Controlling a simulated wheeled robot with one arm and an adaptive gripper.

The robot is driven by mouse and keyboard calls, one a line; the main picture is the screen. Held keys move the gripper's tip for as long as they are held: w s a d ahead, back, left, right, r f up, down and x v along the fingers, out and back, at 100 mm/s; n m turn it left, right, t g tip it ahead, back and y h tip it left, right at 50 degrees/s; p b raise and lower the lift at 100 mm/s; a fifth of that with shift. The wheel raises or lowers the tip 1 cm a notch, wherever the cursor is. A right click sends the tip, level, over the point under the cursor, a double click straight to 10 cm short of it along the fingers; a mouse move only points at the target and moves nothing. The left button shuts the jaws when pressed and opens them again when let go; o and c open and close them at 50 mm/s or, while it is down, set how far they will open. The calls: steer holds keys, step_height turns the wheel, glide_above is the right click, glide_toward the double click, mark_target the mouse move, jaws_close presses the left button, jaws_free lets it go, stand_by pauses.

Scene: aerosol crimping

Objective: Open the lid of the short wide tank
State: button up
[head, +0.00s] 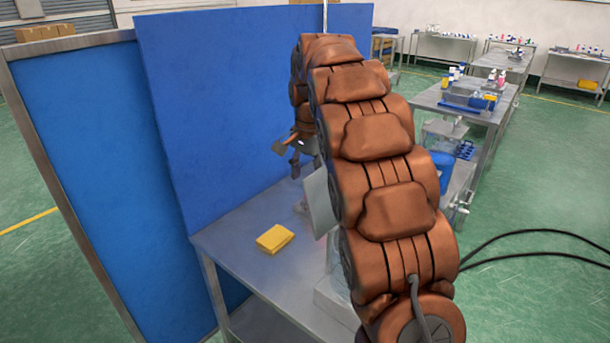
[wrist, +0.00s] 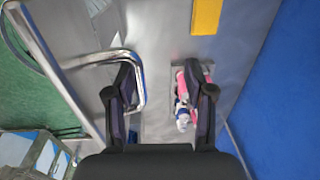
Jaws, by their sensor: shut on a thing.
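My gripper (wrist: 162,80) fills the middle of the wrist view. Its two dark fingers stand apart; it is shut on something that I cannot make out. A bent metal bar (wrist: 140,92) curves around the left finger; I cannot tell whether they touch. In the head view a pale grey panel (head: 320,203) stands tilted behind my arm, perhaps the lid. Part of a clear vessel (head: 336,270) shows below it; my arm hides most of it, so I cannot tell whether it is the short wide tank.
A yellow block (head: 275,238) lies on the metal table (head: 235,240). A pink bottle (wrist: 181,80) is beside my right finger in the wrist view. Blue panels (head: 230,100) stand at the left. A blue container (head: 441,170) is on the right. Green floor (head: 540,210) is open there.

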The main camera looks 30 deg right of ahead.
steer(key=shift+w+a+r, duration=0.1)
steer(key=shift+a+r, duration=0.05)
steer(key=shift+a, duration=0.05)
step_height(320, 180, up, 7)
steer(key=shift+s+d, duration=0.3)
stand_by(0.3)
steer(key=shift+r, duration=0.1)
steer(key=shift+s, duration=0.1)
stand_by(0.4)
steer(key=s+a+n+g+p, duration=0.1)
steer(key=s+a+n+p, duration=0.3)
steer(key=s, duration=0.5)
steer(key=s+a+n+g+p, duration=0.1)
steer(key=s+a+n, duration=0.1)
steer(key=s+a, duration=0.5)
steer(key=s+a+f+n, duration=0.1)
steer(key=s+f+n, duration=0.2)
steer(key=s, duration=0.8)
steer(key=s+a+f+n+p, duration=0.1)
steer(key=s+a+f+n, duration=0.1)
steer(key=s+f+n, duration=0.2)
steer(key=shift+s+f+g, duration=0.3)
steer(key=shift+s+f, duration=1.35)
steer(key=shift+s, duration=2.3)
